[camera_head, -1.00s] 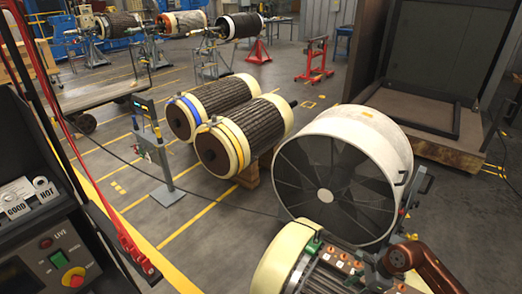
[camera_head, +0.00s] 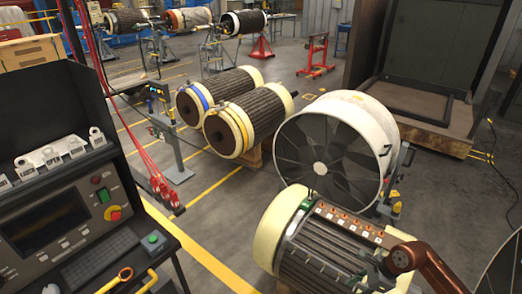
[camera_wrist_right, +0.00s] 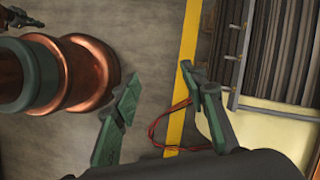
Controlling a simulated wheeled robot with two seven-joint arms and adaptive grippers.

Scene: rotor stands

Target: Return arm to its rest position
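My right arm (camera_head: 425,262), copper-coloured, comes in at the lower right in the head view, over the near rotor stand. My right gripper (camera_wrist_right: 160,80) shows in the right wrist view with its two green fingers spread apart. I see nothing held between the fingertips; grey floor shows there. A thin red cable (camera_wrist_right: 157,133) loops behind the fingers, and I cannot tell if it touches them. A large copper and green arm part (camera_wrist_right: 60,75) fills the left of the wrist view.
A slotted rotor (camera_head: 325,250) with cream ends lies below the arm. A big white fan (camera_head: 335,150) stands just behind it. A console (camera_head: 65,220) with hanging red leads (camera_head: 150,180) is at left. Two wound rotors (camera_head: 240,112) lie mid-floor. Floor between console and rotor is clear.

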